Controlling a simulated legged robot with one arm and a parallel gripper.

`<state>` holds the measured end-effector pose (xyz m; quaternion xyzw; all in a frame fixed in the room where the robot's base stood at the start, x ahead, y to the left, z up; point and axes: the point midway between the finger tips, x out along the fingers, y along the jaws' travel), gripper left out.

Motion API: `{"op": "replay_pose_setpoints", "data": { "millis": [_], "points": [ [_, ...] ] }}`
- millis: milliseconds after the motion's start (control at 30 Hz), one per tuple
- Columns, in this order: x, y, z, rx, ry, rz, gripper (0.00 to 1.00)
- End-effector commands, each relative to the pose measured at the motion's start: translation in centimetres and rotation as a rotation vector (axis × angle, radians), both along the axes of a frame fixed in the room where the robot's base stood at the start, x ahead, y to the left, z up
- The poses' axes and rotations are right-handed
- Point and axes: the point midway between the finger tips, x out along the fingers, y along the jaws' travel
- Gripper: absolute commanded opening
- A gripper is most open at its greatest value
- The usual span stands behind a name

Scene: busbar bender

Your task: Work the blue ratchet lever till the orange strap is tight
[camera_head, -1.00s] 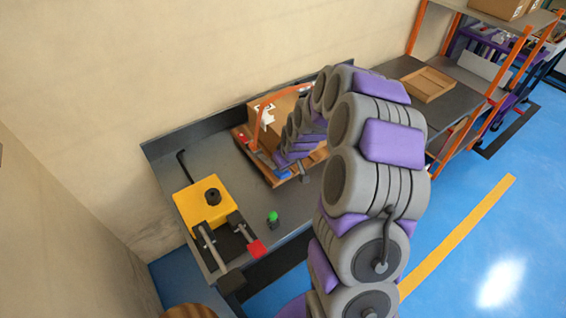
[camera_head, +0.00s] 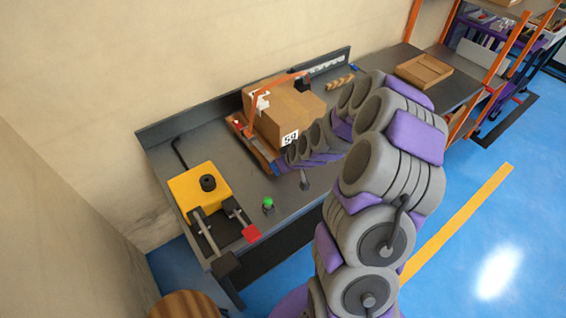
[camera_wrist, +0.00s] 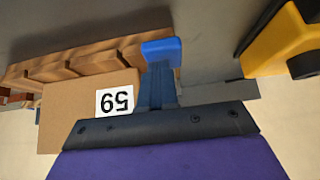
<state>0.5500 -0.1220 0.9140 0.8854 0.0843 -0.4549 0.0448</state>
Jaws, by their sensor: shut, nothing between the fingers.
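A cardboard box (camera_head: 290,110) marked 59 sits on a wooden pallet (camera_head: 238,128) on the bench. The orange strap (camera_head: 281,82) runs over the box top and down its left side; I cannot tell how tight it is. My gripper (camera_wrist: 161,50) is shut and empty, its blue-tipped fingers together in the wrist view. The box shows behind it there (camera_wrist: 65,115). In the head view my arm's end is low at the box's front, by the pallet's edge. Blue shows along that edge, but I cannot separate the ratchet lever from my gripper there.
A yellow machine (camera_head: 200,190) with bars and a red-ended handle stands at the bench's left. A green button (camera_head: 268,203) is in front of the pallet. A wooden tray (camera_head: 424,72) lies at the right. The wall closes off the back.

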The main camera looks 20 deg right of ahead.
Motion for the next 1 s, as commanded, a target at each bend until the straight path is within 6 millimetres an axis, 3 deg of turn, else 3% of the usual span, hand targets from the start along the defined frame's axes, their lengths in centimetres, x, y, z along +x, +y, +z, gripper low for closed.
{"op": "replay_pose_setpoints", "data": {
  "millis": [767, 867, 1000],
  "points": [
    [-0.7, 0.6, -1.6, 0.013, 0.036, 0.007, 0.0],
    [-0.7, 0.7, -1.0, 0.012, 0.036, 0.008, 0.0],
    [-0.1, 0.8, 1.3, 0.007, 0.023, 0.007, 0.0]
  ]
}}
